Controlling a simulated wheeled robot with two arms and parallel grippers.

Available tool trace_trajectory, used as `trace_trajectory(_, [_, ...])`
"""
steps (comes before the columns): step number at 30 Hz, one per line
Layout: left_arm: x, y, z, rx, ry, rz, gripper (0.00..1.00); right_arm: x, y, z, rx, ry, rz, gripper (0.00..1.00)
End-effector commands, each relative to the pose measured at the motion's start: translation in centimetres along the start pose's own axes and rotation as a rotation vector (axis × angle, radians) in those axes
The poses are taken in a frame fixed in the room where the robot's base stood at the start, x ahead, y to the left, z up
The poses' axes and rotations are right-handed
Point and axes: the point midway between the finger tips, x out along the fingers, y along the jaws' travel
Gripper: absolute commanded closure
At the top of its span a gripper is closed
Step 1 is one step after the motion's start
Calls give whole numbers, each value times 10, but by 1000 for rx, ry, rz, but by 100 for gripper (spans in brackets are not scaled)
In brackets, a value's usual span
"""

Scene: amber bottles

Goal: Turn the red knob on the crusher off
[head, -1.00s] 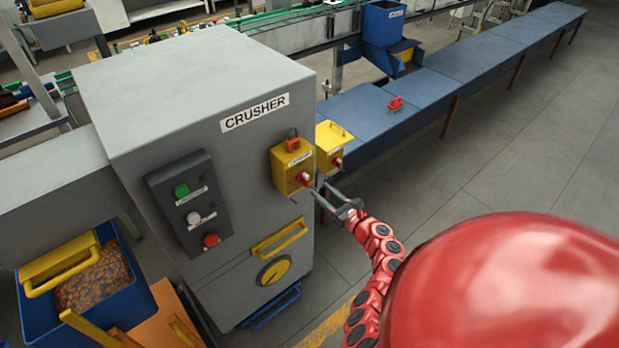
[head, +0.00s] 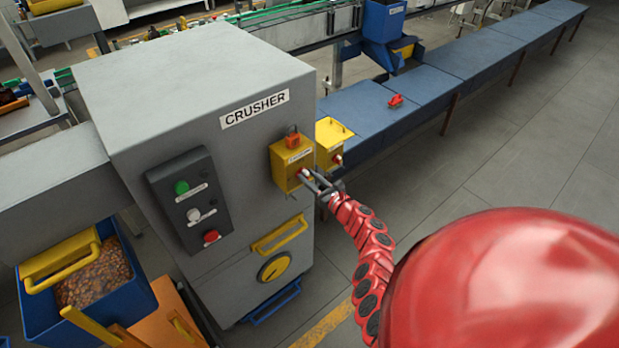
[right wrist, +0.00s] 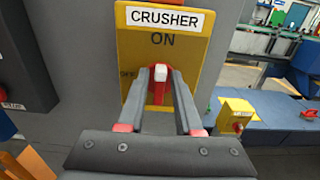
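The grey crusher (head: 205,85) stands at the left in the head view. A yellow switch box (head: 281,165) is on its side. In the right wrist view the yellow box (right wrist: 184,62) reads CRUSHER, with ON above the red knob (right wrist: 157,97). The knob's white-marked handle points up to ON. My right gripper (right wrist: 160,76) is open, its two fingers on either side of the handle; I cannot tell whether they touch it. In the head view the right gripper (head: 309,178) reaches the box front and partly hides the knob. My left gripper is not in view.
A second yellow box (head: 329,144) with a red knob stands just right of the crusher's box. A panel (head: 188,200) with green, white and red buttons is on the crusher's front. A blue conveyor (head: 455,70) runs behind. Open floor (head: 490,170) lies to the right.

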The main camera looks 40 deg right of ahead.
Motion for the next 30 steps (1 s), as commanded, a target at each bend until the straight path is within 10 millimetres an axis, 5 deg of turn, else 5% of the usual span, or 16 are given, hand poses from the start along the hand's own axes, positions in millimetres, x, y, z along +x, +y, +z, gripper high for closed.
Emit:
trace_trajectory(5, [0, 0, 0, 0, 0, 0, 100, 0, 0, 0, 0, 0, 0, 100])
trace_trajectory(20, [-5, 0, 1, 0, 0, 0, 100, 0, 1, -2, -33, 1, 1, 100])
trace_trajectory(30, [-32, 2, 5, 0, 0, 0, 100, 0, 3, -5, -246, -2, -2, 100])
